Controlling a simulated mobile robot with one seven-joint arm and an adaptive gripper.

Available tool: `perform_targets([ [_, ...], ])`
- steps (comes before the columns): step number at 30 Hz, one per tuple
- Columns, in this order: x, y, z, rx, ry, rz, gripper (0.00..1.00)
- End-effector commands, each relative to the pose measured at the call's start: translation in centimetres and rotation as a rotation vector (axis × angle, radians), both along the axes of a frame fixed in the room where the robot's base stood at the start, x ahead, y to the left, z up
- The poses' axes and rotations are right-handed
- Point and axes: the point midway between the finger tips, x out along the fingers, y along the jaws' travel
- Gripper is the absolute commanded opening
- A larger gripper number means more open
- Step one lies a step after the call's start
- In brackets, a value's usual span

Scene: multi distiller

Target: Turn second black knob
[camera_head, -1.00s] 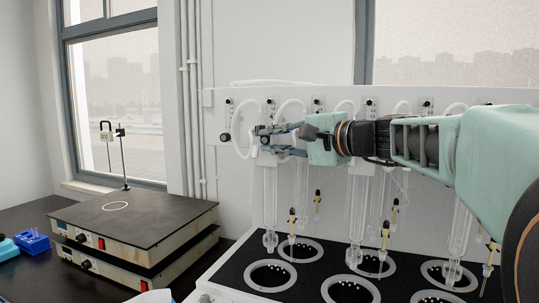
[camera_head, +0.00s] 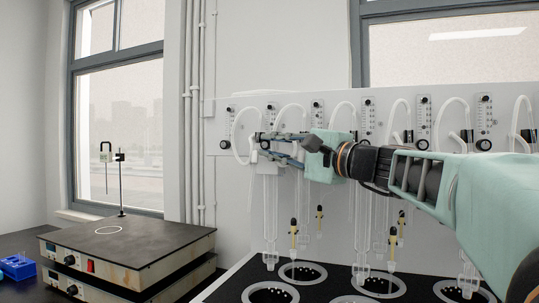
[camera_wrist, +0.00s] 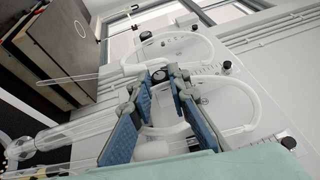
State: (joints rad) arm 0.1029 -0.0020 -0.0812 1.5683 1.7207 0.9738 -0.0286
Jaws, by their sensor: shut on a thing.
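A white panel (camera_head: 235,105) carries a row of flow meters, each with a round black knob at its lower end. The first black knob (camera_head: 225,144) is free at the left; it also shows in the wrist view (camera_wrist: 145,36). My gripper (camera_head: 264,145) is at the second meter from the left and hides its knob in the head view. In the wrist view the second black knob (camera_wrist: 158,76) sits between the fingertips of my gripper (camera_wrist: 161,77), which is shut on it. How far the knob is turned cannot be told.
White hoses (camera_head: 240,130) loop close around the gripper. Glass tubes (camera_head: 270,215) hang below it, over a black bench top with ringed openings (camera_head: 302,272). Stacked hot plates (camera_head: 125,250) stand at the left. More knobs (camera_head: 422,144) lie behind and beyond my arm.

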Motion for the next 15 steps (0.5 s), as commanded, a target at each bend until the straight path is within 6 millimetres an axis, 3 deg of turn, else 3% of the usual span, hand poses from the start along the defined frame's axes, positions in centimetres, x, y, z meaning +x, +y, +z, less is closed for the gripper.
perform_targets([
  [7,-0.02,0.03,0.12,0.001,0.000,0.001,0.00],
  [8,-0.02,0.03,0.12,0.001,-0.001,0.001,0.19],
  [9,-0.02,0.03,0.11,0.001,-0.001,0.001,0.24],
  [12,-0.02,0.03,0.09,0.000,0.000,0.001,0.34],
  [15,-0.02,0.03,0.07,0.000,0.000,0.001,0.34],
])
